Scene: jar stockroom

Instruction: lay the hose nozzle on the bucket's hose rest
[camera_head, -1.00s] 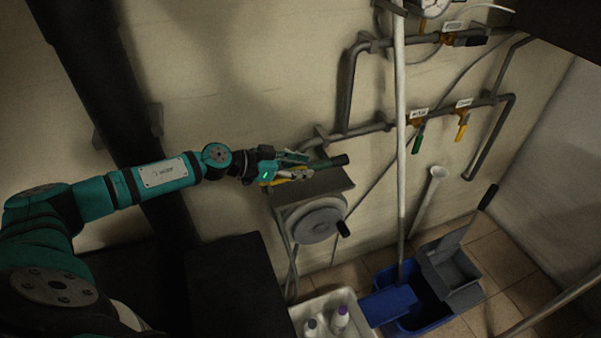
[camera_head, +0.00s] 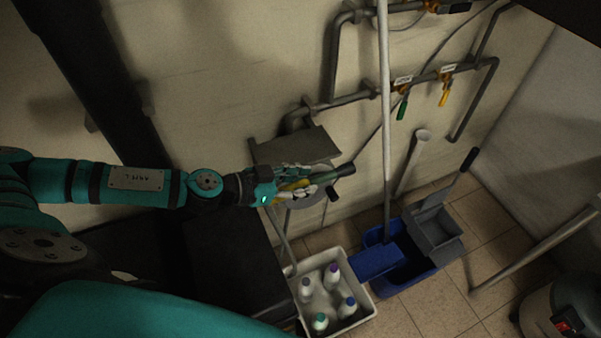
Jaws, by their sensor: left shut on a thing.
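My left gripper (camera_head: 296,188) is shut on the hose nozzle. The nozzle's dark end (camera_head: 343,170) sticks out to the right of the fingers, and the rest of it is hidden in the grip. The gripper holds it in the air, covering part of the hose reel (camera_head: 315,197) in the picture. The blue bucket (camera_head: 410,282) stands on the floor below and to the right, apart from the nozzle. A flat blue panel (camera_head: 376,261) lies across the bucket's left side; I cannot tell if it is the hose rest. My right gripper is not in view.
A grey wringer (camera_head: 437,238) sits on the bucket's right, and a pale pole (camera_head: 385,120) rises from the bucket. A white crate (camera_head: 362,318) with several bottles stands left of it. Pipes with valves (camera_head: 403,107) run along the wall. A vacuum-like machine (camera_head: 562,312) is at lower right.

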